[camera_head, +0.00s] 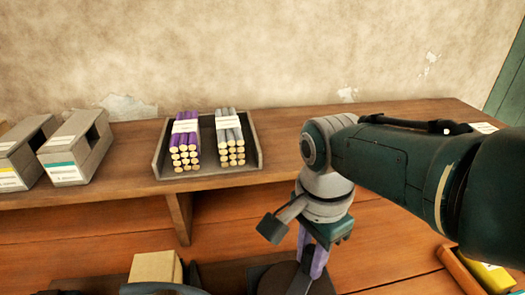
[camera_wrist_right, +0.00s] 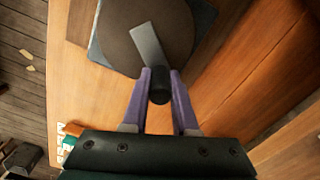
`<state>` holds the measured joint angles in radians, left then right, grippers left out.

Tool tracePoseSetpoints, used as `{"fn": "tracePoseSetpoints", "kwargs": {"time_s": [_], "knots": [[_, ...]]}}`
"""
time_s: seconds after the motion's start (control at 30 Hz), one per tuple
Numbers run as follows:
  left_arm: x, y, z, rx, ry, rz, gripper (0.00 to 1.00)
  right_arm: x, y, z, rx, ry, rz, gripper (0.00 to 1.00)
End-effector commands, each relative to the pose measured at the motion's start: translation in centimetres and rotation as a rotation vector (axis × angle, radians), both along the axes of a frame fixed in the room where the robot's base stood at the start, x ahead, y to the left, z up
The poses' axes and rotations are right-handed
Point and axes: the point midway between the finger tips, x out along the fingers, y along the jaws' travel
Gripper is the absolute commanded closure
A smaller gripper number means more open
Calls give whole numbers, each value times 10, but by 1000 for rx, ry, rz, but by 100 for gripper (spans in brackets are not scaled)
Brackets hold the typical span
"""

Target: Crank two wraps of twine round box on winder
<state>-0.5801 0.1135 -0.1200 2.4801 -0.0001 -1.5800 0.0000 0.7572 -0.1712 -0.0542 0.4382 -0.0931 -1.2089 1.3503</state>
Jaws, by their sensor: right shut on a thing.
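My right gripper (camera_head: 313,262), with purple fingers, points down at the bottom of the head view. In the right wrist view its fingers (camera_wrist_right: 161,82) are shut on a black crank knob (camera_wrist_right: 160,92). The knob sits at the end of a flat grey crank arm (camera_wrist_right: 148,44) on a dark round disc (camera_wrist_right: 118,38). Part of this disc also shows in the head view (camera_head: 318,284), cut off by the bottom edge. A tan box (camera_head: 155,267) is at the bottom left of it. No twine can be made out. My left gripper is not in view.
A raised wooden shelf (camera_head: 100,215) runs along the wall behind. On it a grey tray (camera_head: 256,150) holds purple bundled sticks (camera_head: 185,140) and grey ones (camera_head: 230,138). Grey cartons (camera_head: 75,150) stand at left. A yellow item (camera_head: 490,277) lies at lower right.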

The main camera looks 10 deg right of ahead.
Motion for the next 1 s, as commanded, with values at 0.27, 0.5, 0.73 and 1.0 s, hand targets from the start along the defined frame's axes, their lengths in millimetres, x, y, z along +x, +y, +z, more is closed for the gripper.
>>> {"fn": "tracePoseSetpoints", "kwargs": {"time_s": [0.27, 0.5, 0.73, 1.0], "knots": [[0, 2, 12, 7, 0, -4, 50, -7, -7, 2, -1, 2, -194, 100], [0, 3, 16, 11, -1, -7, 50, -10, -9, 1, -1, 2, -289, 100], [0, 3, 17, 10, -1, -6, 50, -11, -10, 1, -1, 2, -323, 100], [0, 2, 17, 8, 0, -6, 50, -11, -10, 0, 0, 2, -326, 100]]}}
